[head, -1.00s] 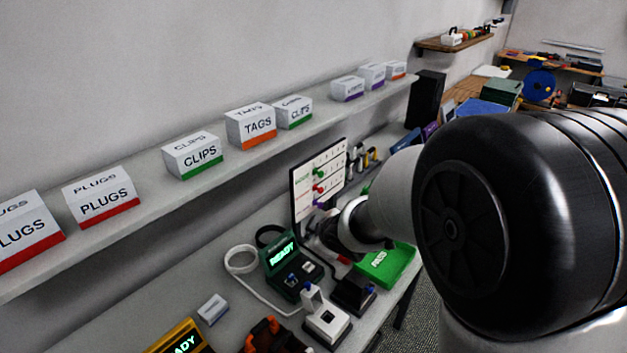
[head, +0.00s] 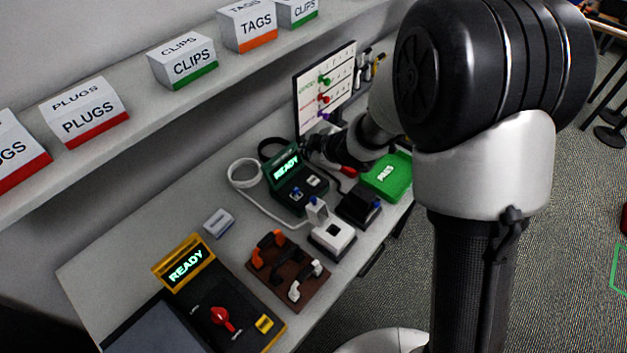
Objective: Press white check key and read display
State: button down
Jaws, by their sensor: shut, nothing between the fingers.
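The dark green tester (head: 287,190) stands near the middle of the bench, with a lit display (head: 286,165) reading READY in green. A small pale key (head: 314,181) shows on its sloped top, right of a pale socket piece with blue (head: 296,194); it is too small to tell for sure that it is the white check key. My gripper (head: 314,147) is shut and empty, just right of and behind the tester display. Its fingertips are dark and small, and I cannot tell whether they touch the tester. A second, yellow-framed device (head: 187,262) also reads READY.
Right of the tester are a black block with a blue knob (head: 358,207), a white fixture (head: 332,238) and a green PASS tray (head: 397,175). A chart board (head: 325,85) stands behind my gripper. A brown connector board (head: 288,272) is in front. The shelf (head: 100,150) overhangs the back.

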aim_at(311, 182)
notch_tip(311, 182, down, 8)
jog(key=b, duration=0.7)
jog(key=shift+f, duration=0.1)
dwell(0.9)
jog(key=shift+f+b, duration=0.4)
jog(key=shift+b, duration=0.05)
jog(key=shift+f, duration=0.35)
dwell(0.5)
jog(key=shift+r, duration=0.15)
jog(key=shift+r+p, duration=0.6)
jog(key=shift+r, duration=0.05)
jog(key=shift+r, duration=0.1)
notch_tip(311, 182, up, 5)
jog(key=p, duration=0.5)
